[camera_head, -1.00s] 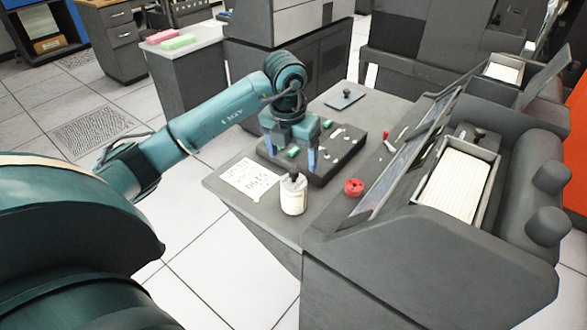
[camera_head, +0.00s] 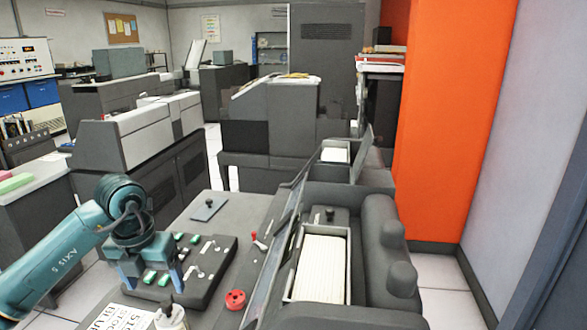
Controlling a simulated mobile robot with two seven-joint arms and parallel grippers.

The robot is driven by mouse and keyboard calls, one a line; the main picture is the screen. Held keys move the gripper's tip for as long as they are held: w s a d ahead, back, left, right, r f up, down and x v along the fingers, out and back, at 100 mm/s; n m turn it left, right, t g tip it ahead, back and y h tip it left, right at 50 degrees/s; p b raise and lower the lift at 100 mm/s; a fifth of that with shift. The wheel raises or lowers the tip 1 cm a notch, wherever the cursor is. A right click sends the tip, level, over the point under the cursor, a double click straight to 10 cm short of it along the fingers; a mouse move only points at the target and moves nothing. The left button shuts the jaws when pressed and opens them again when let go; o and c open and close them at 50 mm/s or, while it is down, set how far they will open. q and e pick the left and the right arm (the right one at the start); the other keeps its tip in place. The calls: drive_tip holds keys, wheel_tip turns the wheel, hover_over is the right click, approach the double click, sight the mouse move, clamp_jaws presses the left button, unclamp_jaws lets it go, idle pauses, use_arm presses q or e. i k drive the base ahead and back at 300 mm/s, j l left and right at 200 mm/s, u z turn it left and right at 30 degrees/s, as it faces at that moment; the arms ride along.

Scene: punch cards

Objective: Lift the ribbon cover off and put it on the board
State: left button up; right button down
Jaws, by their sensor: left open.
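A small flat blue-grey plate with a dark knob (camera_head: 209,209) lies on the grey desk top. Another dark knob (camera_head: 330,213) stands on the machine behind the card tray. I cannot tell which of these is the ribbon cover. A dark board with green keys and switches (camera_head: 215,272) lies on the desk, nearer me than the plate. My left gripper (camera_head: 153,281) is open, fingers down, at the left part of this board. My right gripper is out of view.
A red round object (camera_head: 235,299) sits right of the keyed board. A cream jar (camera_head: 172,319) and a printed sheet (camera_head: 125,318) are at the front edge. A tilted panel (camera_head: 277,250) and a tray of cards (camera_head: 321,268) stand to the right.

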sight(322, 215)
drive_tip(key=k+l, duration=0.25)
drive_tip(key=k, duration=0.2)
drive_tip(key=k+l, duration=0.2)
drive_tip(key=k, duration=0.25)
